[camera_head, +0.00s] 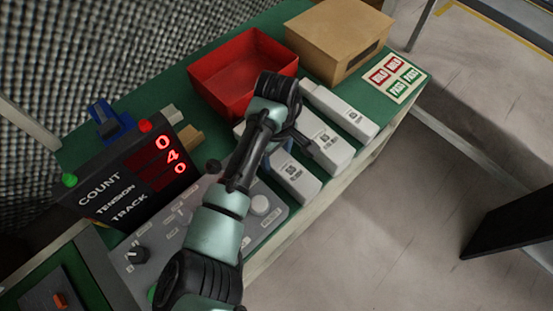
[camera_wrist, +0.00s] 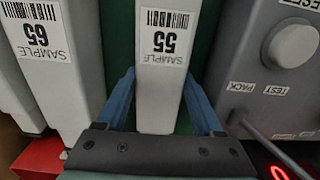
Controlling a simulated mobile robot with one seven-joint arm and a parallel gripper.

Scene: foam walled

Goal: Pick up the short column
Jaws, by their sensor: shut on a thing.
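A white column marked SAMPLE 55 (camera_wrist: 160,95) stands between the two blue fingers of my gripper (camera_wrist: 160,78) in the wrist view. In the head view this column (camera_head: 296,180) is the one nearest the grey control panel. My gripper (camera_head: 282,147) is shut on it, partly hidden by my arm. The column marked SAMPLE 65 (camera_wrist: 55,85) is beside it, to the left in the wrist view; in the head view it is the middle column (camera_head: 328,146). A third column (camera_head: 342,110) lies farther right. I cannot tell whether the held column touches the bench.
A red bin (camera_head: 238,68) and a cardboard box (camera_head: 335,38) stand behind the columns. The grey control panel (camera_head: 262,228) and a lit display board (camera_head: 125,178) are on the left. A label card (camera_head: 394,78) lies at the right end of the green bench.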

